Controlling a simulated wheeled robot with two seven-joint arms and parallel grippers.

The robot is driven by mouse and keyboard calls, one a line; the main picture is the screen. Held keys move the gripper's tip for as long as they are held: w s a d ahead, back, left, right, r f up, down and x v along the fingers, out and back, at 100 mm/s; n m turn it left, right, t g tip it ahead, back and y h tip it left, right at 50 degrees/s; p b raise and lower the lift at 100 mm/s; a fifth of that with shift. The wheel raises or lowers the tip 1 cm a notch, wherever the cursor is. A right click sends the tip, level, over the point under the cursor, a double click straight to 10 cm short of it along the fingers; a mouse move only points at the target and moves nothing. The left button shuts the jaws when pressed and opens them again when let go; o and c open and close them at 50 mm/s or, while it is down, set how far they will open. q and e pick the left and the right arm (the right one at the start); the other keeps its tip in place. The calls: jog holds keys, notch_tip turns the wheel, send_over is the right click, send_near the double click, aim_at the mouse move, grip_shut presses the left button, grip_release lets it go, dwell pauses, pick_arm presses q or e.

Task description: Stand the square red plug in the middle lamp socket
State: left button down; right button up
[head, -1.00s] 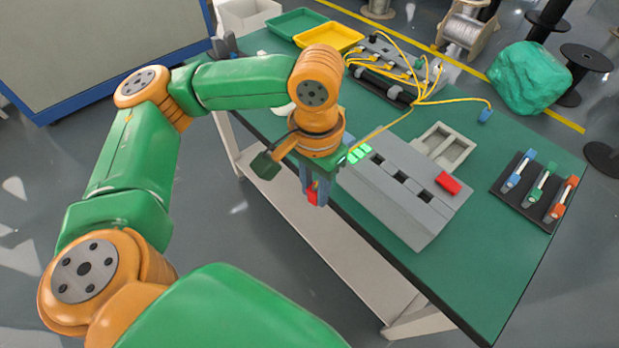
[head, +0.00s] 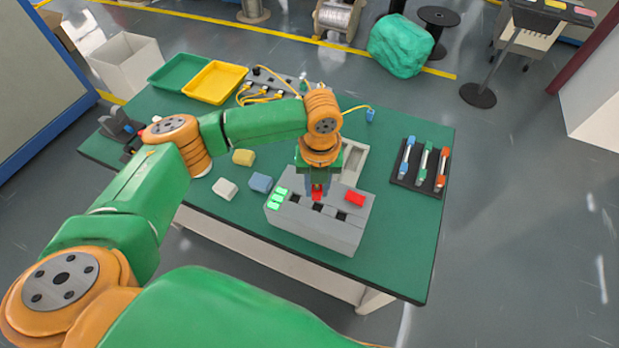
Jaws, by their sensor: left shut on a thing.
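My left gripper (head: 318,187) is shut on the square red plug (head: 317,195). It holds the plug upright, low over the middle of the grey socket block (head: 320,232). The middle socket (head: 318,207) shows as a dark opening just below the plug. I cannot tell whether the plug's lower end touches the socket. Dark square sockets show on either side, one left (head: 295,198) and one right (head: 341,215). My right gripper is not in view.
Lit green pieces (head: 279,195) sit at the block's left end and a red piece (head: 354,198) at its right. A grey tray (head: 354,160) stands behind. A pen rack (head: 420,180) lies right. Sponge-like blocks (head: 261,183) lie left. The table's right front is clear.

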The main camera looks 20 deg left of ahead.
aim_at(318, 197)
pick_arm(q)
jog(key=m, duration=0.2)
jog(key=m+p, duration=0.1)
jog(key=shift+w+d+r+m, duration=0.1)
jog(key=shift+d+r+m, duration=0.05)
jog(key=shift+r+m, duration=0.2)
jog(key=shift+f+m, duration=0.2)
jog(key=shift+m, duration=0.25)
notch_tip(318, 197, down, 5)
jog(key=b, duration=0.5)
jog(key=shift+r, duration=0.15)
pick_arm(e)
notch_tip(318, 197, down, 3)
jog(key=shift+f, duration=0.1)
pick_arm(q)
jog(key=shift+w+r, duration=0.15)
jog(key=shift+w, duration=0.05)
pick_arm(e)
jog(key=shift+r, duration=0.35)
pick_arm(q)
jog(key=shift+f+b, duration=0.45)
jog(key=shift+f, duration=0.75)
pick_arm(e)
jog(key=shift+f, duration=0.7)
